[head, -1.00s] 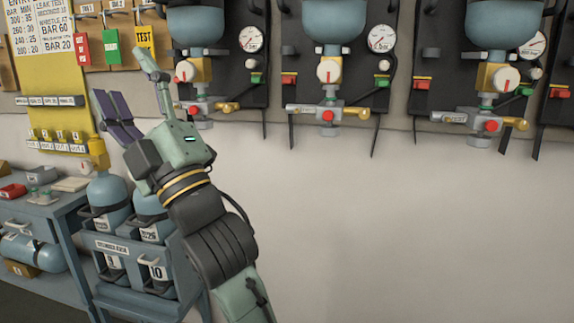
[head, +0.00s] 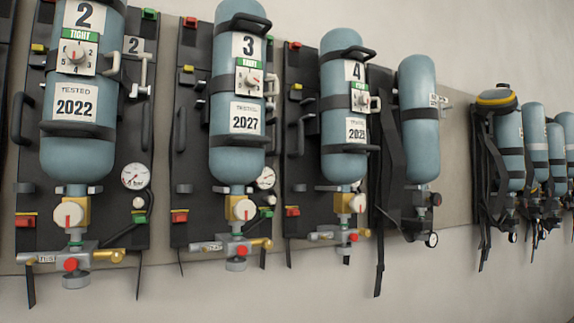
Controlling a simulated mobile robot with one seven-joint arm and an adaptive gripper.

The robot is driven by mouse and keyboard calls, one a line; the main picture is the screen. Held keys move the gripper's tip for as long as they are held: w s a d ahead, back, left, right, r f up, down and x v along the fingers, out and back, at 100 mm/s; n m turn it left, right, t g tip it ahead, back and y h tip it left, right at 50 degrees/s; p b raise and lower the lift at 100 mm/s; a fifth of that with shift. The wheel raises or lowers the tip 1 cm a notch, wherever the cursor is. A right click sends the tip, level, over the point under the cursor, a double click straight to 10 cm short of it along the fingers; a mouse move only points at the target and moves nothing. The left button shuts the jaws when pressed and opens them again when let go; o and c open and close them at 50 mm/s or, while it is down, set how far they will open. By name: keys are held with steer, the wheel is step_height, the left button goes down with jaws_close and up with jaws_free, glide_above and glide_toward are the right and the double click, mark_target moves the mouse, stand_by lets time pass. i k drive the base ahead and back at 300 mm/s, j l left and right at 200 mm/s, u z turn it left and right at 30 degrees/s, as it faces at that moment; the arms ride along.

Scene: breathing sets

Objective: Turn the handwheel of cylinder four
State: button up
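Cylinder four (head: 343,92) is a blue cylinder hung valve-down on a dark backplate in the right middle of the head view, with a "4" label and a small dial on it. Its handwheel (head: 341,202) is a pale round knob on the brass valve below the cylinder. A red button and a small manifold sit beneath it. My gripper is not in view.
Cylinder three (head: 238,95) and cylinder two (head: 83,100) hang to the left with like valves. An unnumbered cylinder with hanging black straps (head: 383,180) is close on the right. Several strapped cylinders hang farther right. The wall below is bare.

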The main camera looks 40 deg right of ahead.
mark_target(357, 203)
steer(key=l+z, duration=0.1)
steer(key=z, duration=0.35)
steer(key=l+z, duration=0.1)
steer(key=z, duration=0.35)
steer(key=i+z, duration=0.1)
steer(key=z, duration=0.35)
